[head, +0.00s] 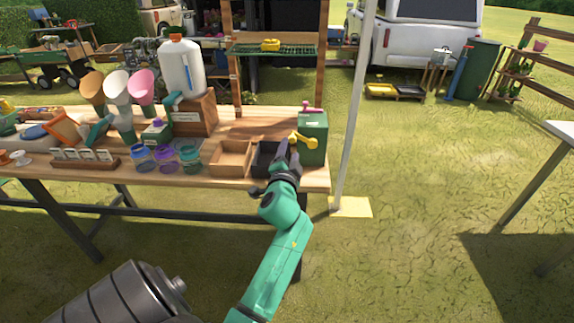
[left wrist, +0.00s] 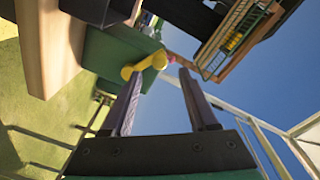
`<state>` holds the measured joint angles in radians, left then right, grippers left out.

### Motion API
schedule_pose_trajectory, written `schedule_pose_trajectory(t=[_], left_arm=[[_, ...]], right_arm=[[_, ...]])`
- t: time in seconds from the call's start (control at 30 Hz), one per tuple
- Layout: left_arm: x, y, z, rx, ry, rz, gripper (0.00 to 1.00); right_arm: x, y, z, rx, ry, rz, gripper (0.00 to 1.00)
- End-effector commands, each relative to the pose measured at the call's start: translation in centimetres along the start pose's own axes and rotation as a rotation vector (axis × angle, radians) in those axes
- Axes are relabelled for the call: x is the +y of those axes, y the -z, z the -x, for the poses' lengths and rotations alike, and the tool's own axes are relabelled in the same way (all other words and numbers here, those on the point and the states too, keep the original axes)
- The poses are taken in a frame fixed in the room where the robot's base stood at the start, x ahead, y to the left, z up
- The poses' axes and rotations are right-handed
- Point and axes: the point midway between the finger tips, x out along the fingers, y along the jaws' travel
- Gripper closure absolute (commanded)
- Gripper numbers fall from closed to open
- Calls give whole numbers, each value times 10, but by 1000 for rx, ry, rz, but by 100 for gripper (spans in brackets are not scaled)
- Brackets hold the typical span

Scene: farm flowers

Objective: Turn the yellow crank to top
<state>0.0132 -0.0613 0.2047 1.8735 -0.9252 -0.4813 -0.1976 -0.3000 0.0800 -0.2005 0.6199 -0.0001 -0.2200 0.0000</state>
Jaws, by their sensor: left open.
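The yellow crank (head: 304,142) is on the front of a green box (head: 313,127) at the right end of the wooden table. In the left wrist view the crank (left wrist: 145,65) lies just past the fingertips, with one end between their lines and the other beside one finger. My left gripper (head: 286,150) is open and empty, close to the crank on its left side in the head view. I cannot tell whether a finger touches the crank. My right gripper is not in view.
A black tray (head: 264,158) is partly hidden behind my left gripper, beside a wooden tray (head: 231,157). A pink handle (head: 311,108) is on top of the green box. A pale pole (head: 355,110) stands just right of the table. Jars and a white jug (head: 182,68) stand farther left.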

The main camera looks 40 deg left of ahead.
Motion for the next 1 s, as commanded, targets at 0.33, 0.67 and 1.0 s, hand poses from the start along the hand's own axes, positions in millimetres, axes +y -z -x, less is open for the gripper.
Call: schedule_pose_trajectory(t=[0.33, 0.67, 1.0], left_arm=[[1, -1, 72, -1, 0, 1, 41], [0, 0, 74, 0, 1, 0, 41], [32, -2, 68, 4, -76, 8, 41]], right_arm=[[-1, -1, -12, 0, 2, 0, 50], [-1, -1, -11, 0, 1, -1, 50], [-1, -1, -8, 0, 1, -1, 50]])
